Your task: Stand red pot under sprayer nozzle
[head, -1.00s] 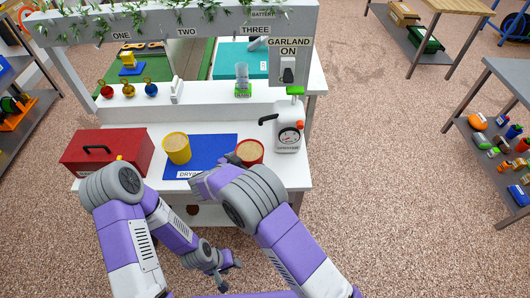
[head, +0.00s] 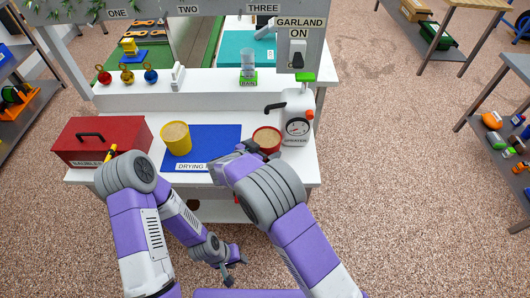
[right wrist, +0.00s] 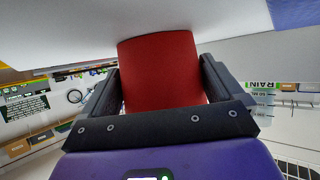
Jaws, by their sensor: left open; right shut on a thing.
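The red pot (head: 267,139), filled with tan material, is on or just above the white bench, right of the blue drying mat. My right gripper (head: 246,150) holds it from the left, partly hidden by its own arm. In the right wrist view the pot (right wrist: 162,72) sits between both fingers, its far end close to a white surface; I cannot tell if they touch. The white sprayer (head: 297,128) stands just right of the pot. Its black nozzle (head: 272,108) points left, above and behind the pot's rim. My left gripper (head: 228,272) is open and empty, low in front of the bench.
A yellow pot (head: 176,139) stands on the blue drying mat (head: 225,137). A red toolbox (head: 103,143) is at the bench's left. A raised white ledge behind carries baubles (head: 127,76) and a clear rain gauge (head: 248,70). A garland switch (head: 298,53) is above the sprayer.

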